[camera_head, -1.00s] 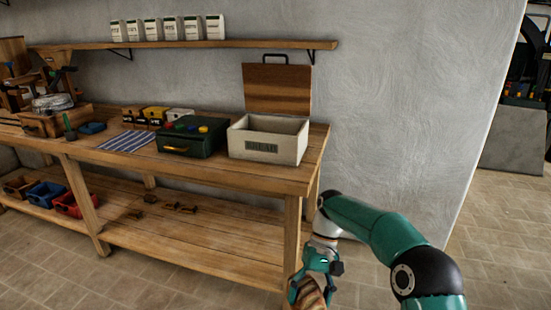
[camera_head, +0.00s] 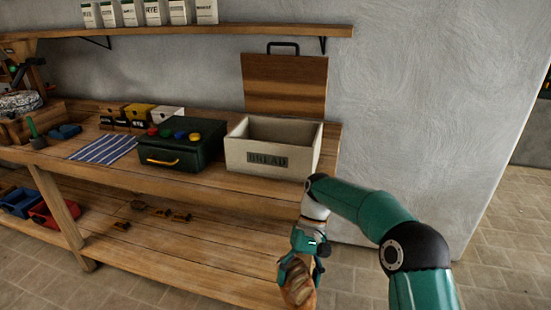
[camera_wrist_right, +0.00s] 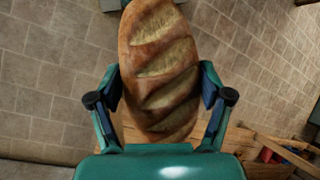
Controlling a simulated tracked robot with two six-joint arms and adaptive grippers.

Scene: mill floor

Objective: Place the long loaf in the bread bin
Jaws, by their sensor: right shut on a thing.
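The long loaf (camera_head: 298,287), brown with pale slashes, hangs in my right gripper (camera_head: 297,268) in front of the bench. In the right wrist view the loaf (camera_wrist_right: 160,65) sits between the two fingers of the gripper (camera_wrist_right: 163,90), which press on its sides. The bread bin (camera_head: 267,158) is a cream box lettered BREAD at the right end of the bench top. Its wooden lid (camera_head: 285,84) stands open behind it. The loaf is lower than the bin and nearer to me, apart from it. My left gripper is not in view.
A dark green box (camera_head: 180,145) with coloured knobs stands just left of the bin. A striped cloth (camera_head: 104,149) and small boxes lie further left. A shelf (camera_head: 200,30) with white packets runs above. The bench's front edge (camera_head: 200,183) lies between loaf and bin.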

